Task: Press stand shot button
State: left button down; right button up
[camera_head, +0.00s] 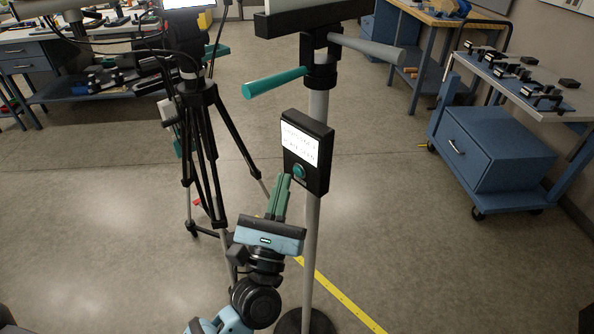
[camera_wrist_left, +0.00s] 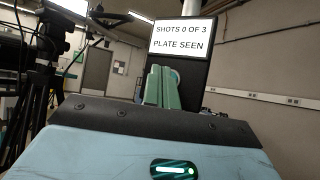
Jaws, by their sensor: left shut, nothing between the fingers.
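A black control box (camera_head: 322,140) with a white label is mounted on a grey stand pole (camera_head: 314,230). A round teal button (camera_head: 299,171) sits on the box below the label. My left gripper (camera_head: 284,182) is shut and empty, its green fingers pointing up at the box, with the tips just beside and below the button. I cannot tell whether they touch it. In the left wrist view the box's screen (camera_wrist_left: 182,36) reads "SHOTS 0 OF 3" and "PLATE SEEN". My right gripper is not in view.
A black tripod (camera_head: 200,150) stands left of the pole. The stand has a teal handle (camera_head: 275,82) and a grey handle (camera_head: 368,49) above the box. A blue cart (camera_head: 490,150) stands at the right; the floor between is clear.

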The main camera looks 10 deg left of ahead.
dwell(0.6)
pick_arm(q)
jog(key=shift+w+d, duration=0.1)
jog(key=shift+w+d, duration=0.15)
jog(key=shift+w, duration=0.1)
jog(key=shift+w+d+b, duration=0.2)
jog(key=shift+w+b, duration=0.1)
jog(key=shift+b, duration=0.1)
dwell(0.6)
jog(key=shift+s, duration=0.1)
dwell(0.4)
jog(key=shift+s+a, duration=0.45)
jog(key=shift+s, duration=0.1)
